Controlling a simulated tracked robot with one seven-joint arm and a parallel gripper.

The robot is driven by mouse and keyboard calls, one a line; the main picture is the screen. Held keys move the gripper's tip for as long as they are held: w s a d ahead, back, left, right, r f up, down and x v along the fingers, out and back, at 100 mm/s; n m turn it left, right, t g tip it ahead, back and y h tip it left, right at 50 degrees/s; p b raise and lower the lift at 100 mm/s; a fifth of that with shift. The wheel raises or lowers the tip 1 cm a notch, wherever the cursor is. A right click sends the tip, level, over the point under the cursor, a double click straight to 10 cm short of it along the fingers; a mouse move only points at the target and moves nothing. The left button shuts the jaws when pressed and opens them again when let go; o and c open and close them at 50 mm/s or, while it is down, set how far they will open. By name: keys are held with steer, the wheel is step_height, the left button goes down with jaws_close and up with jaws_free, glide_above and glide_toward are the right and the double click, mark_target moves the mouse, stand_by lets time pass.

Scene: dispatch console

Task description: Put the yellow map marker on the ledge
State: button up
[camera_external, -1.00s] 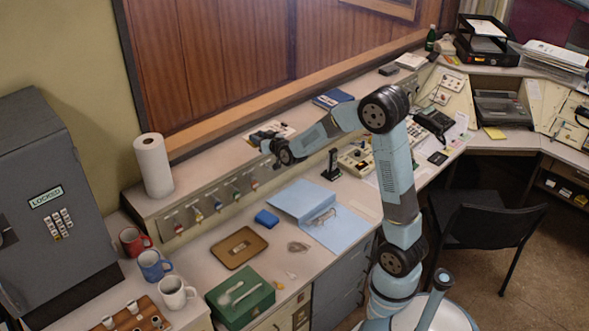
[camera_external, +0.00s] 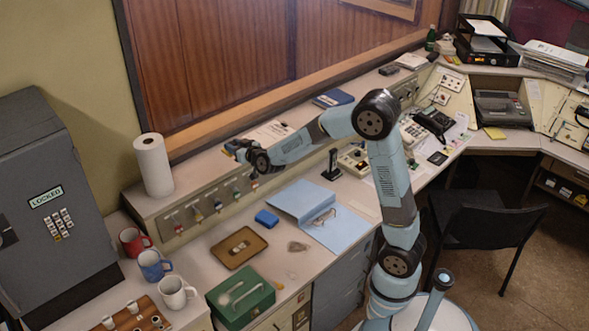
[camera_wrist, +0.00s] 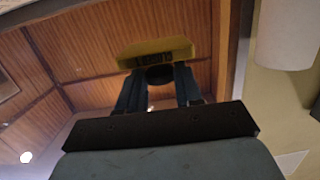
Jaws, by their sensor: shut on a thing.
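My gripper (camera_external: 238,148) is shut and hovers over the left part of the ledge (camera_external: 195,180), the raised shelf along the wood-panelled wall. In the wrist view, the yellow map marker (camera_wrist: 155,49) is a flat yellow block with a dark round part below it, held at the ends of my gripper's fingers (camera_wrist: 158,78). In the external view the marker is tiny beside the fingers and hard to make out. I cannot tell how high it is above the ledge.
A paper roll (camera_external: 153,165) stands on the ledge to the left of my gripper; it also shows in the wrist view (camera_wrist: 286,32). A sheet or booklet (camera_external: 268,133) and a blue book (camera_external: 332,98) lie on the ledge to the right. Bare ledge lies between roll and booklet.

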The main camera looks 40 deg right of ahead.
steer(key=w+a+f, duration=0.1)
steer(key=w+f, duration=0.3)
steer(key=w, duration=0.3)
glide_above(217, 167)
step_height(217, 167, down, 5)
steer(key=shift+s+a+r, duration=0.1)
steer(key=shift+s, duration=0.05)
step_height(217, 167, down, 3)
steer(key=shift+f, duration=0.15)
steer(key=o, duration=1)
steer(key=shift+o, duration=0.2)
